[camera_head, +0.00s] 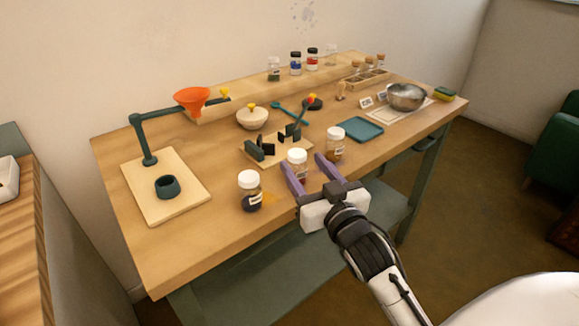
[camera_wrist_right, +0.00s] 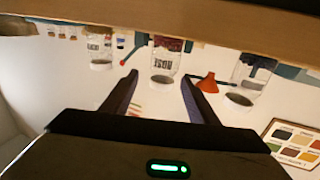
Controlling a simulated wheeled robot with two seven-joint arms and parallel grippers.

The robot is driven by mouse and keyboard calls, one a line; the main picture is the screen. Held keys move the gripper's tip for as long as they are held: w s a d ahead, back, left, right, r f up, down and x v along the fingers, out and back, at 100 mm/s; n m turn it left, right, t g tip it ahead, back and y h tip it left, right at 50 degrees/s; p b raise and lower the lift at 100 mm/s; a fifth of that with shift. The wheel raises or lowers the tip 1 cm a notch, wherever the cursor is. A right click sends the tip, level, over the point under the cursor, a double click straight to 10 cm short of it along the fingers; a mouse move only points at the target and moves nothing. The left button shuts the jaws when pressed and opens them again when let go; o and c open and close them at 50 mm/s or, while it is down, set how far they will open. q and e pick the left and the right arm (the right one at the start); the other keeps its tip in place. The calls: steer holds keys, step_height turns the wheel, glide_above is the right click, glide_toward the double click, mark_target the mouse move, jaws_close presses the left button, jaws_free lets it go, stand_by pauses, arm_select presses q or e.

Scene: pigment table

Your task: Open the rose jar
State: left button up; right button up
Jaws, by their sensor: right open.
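The rose jar (camera_head: 297,164) is a clear jar with a white lid, standing upright and closed in the middle of three similar jars at the table's front edge. In the right wrist view, which is upside down, the rose jar (camera_wrist_right: 162,62) shows its label and dark reddish contents. My right gripper (camera_head: 302,164) is open and empty, its purple fingers pointing at the rose jar. In the wrist view the fingertips (camera_wrist_right: 160,76) lie either side of the jar's lid end; whether they reach around it I cannot tell. My left gripper is not in view.
A dark blue-filled jar (camera_head: 250,190) stands to the left and an amber-filled jar (camera_head: 335,144) close to the right. Behind are a wooden board with dark blocks (camera_head: 255,151) and a teal tray (camera_head: 360,129). Bare tabletop (camera_head: 215,227) lies at the front left.

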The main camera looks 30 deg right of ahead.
mark_target(291, 150)
steer(key=shift+w+d+r, duration=0.15)
steer(key=shift+w, duration=0.45)
steer(key=shift+w+d, duration=0.1)
steer(key=shift+w, duration=0.5)
steer(key=x, duration=0.4)
steer(key=shift+w, duration=0.6)
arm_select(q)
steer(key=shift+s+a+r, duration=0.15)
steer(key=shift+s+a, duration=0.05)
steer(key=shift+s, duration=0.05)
arm_select(e)
steer(key=c, duration=1.2)
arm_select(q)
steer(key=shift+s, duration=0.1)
arm_select(e)
steer(key=shift+r, duration=0.1)
